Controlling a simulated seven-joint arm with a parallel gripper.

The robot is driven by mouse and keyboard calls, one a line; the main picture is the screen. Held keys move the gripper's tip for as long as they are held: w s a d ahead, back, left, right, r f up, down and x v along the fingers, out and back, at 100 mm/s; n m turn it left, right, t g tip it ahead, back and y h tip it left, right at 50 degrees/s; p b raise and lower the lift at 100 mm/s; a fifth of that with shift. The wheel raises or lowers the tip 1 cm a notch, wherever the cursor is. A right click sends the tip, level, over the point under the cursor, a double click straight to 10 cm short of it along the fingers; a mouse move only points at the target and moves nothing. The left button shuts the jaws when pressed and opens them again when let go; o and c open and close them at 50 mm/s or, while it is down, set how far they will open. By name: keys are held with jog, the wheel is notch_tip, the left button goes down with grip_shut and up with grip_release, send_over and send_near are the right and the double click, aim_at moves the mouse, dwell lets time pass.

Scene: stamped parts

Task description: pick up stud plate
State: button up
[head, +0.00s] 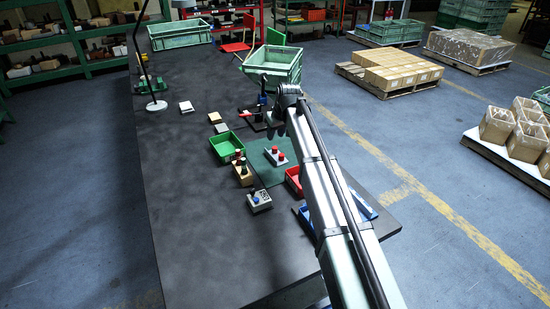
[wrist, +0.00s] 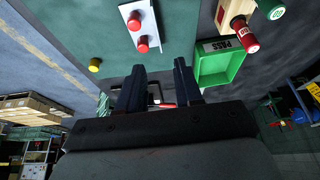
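The stud plate, a light grey plate with red studs on top, lies on the green mat (head: 268,176) in the middle of the table. I take it to be the pale plate (head: 275,156) in the head view. In the wrist view the plate (wrist: 137,30) is at the top, with two red studs showing. My gripper (wrist: 160,88) is open, with its two dark fingers apart and nothing between them. The plate lies beyond the fingertips and does not touch them. In the head view I cannot make out the fingers clearly.
A green bin (head: 226,146) marked PASS in the wrist view (wrist: 222,66) stands beside the mat. A wooden stamp holder (head: 244,178) and a grey box (head: 259,201) are nearby. A red bin (head: 293,181) is partly behind my arm.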

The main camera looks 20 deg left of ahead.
send_over(270, 155)
jog(key=s+d, duration=0.1)
jog(key=d, duration=0.1)
jog(key=f, duration=0.7)
jog(key=shift+s+a+f, duration=0.1)
jog(key=shift+a+f, duration=0.15)
jog(key=shift+d+x, duration=0.1)
jog(key=shift+x, duration=1.25)
jog(key=shift+d+x, duration=0.15)
jog(key=shift+x, duration=1.2)
jog(key=shift+s+f, duration=0.1)
jog(key=shift+s, duration=0.05)
grip_shut()
